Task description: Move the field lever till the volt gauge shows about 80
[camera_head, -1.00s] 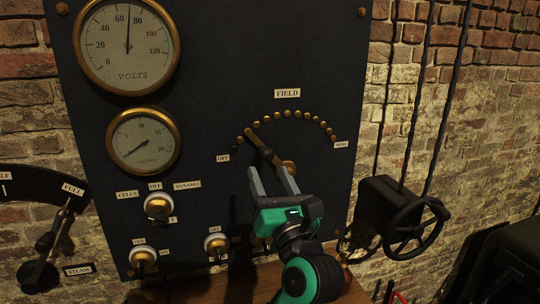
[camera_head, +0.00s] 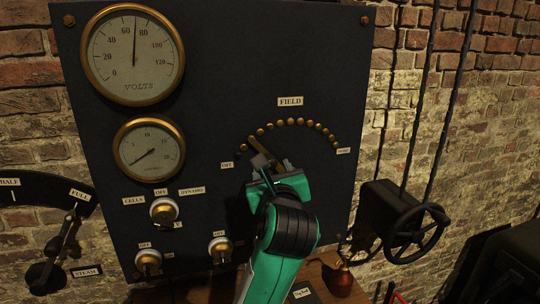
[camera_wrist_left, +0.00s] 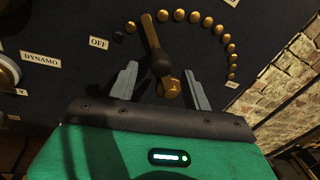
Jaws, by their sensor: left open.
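The round volt gauge (camera_head: 132,66) is at the upper left of the dark panel. Its needle points about midway between 60 and 80. The field lever (camera_head: 259,145) points up and left toward the OFF end of its arc of brass studs (camera_head: 289,122). Its brass arm, dark knob and brass hub show in the wrist view (camera_wrist_left: 151,34). My left gripper (camera_head: 272,166) is open at the lever. In the wrist view its two fingers (camera_wrist_left: 160,84) stand on either side of the knob and hub, with visible gaps. In the head view the gripper hides the lever's hub.
A smaller gauge (camera_head: 149,149) and several brass-ringed switches, one by CELLS and DYNAMO (camera_head: 163,211), are left of my arm. A black handwheel (camera_head: 415,232) stands right of the panel. A steam lever (camera_head: 58,247) is at far left. A wooden ledge (camera_head: 343,292) lies below.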

